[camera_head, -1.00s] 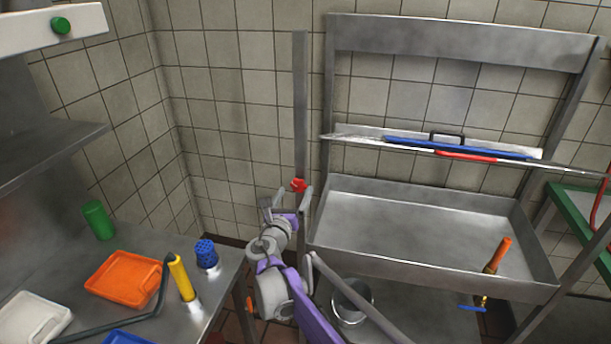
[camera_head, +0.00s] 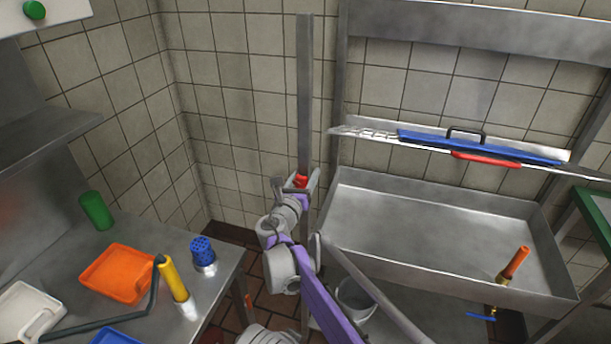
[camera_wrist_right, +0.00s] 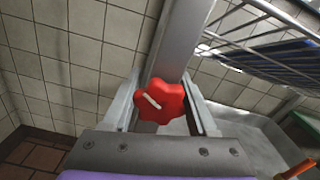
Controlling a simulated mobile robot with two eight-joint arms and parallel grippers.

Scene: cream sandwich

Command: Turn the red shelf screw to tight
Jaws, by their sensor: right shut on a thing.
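The red shelf screw (camera_head: 301,181) is a lobed knob on the upright metal post (camera_head: 304,90) left of the sink. In the right wrist view the red screw (camera_wrist_right: 161,101) sits between my two fingers, with a white mark slanting across its face from upper left to lower right. My right gripper (camera_head: 299,183) is shut on the screw, and it also shows in the right wrist view (camera_wrist_right: 163,103). The wire shelf (camera_head: 365,132) is at the right of the post, seen nearly edge-on. My left gripper is not in view.
A steel sink (camera_head: 430,228) lies right of the post. A blue thing (camera_head: 480,147) with a black handle and a red thing (camera_head: 487,159) lie on the shelf.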

